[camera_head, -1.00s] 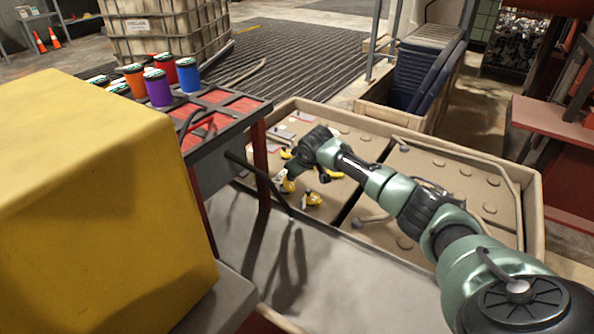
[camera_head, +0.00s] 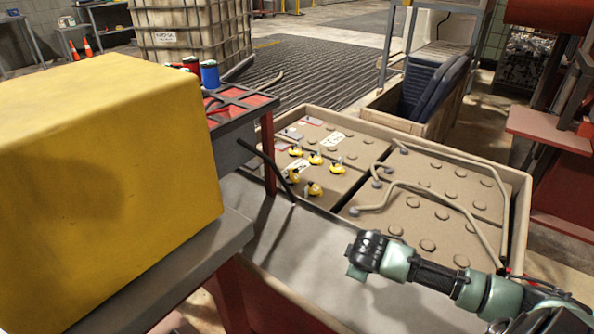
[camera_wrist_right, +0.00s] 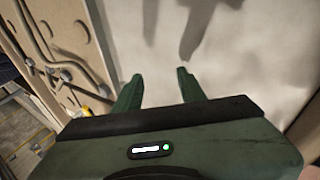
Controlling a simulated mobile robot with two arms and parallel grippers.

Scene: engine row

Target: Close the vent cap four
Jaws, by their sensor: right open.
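Several yellow vent caps (camera_head: 314,188) stand on the left half of a tan, battery-like case (camera_head: 462,190). I cannot tell which is cap four, nor clearly which are open or shut. A yellow piece (camera_wrist_right: 86,111) shows at the left of the right wrist view, mostly cut off by my gripper body. My right gripper (camera_wrist_right: 160,88) is open and empty, with its two green fingers apart over a plain pale surface. In the head view its wrist is in front of the case, to the right of the caps and apart from them. My left gripper is not in view.
A large yellow box (camera_head: 105,170) blocks the left of the head view. A red-topped rack (camera_head: 238,105) with coloured cans stands beside the case. Raised hoses (camera_head: 440,193) cross the case's right half. The pale surface (camera_head: 300,245) before the case is clear.

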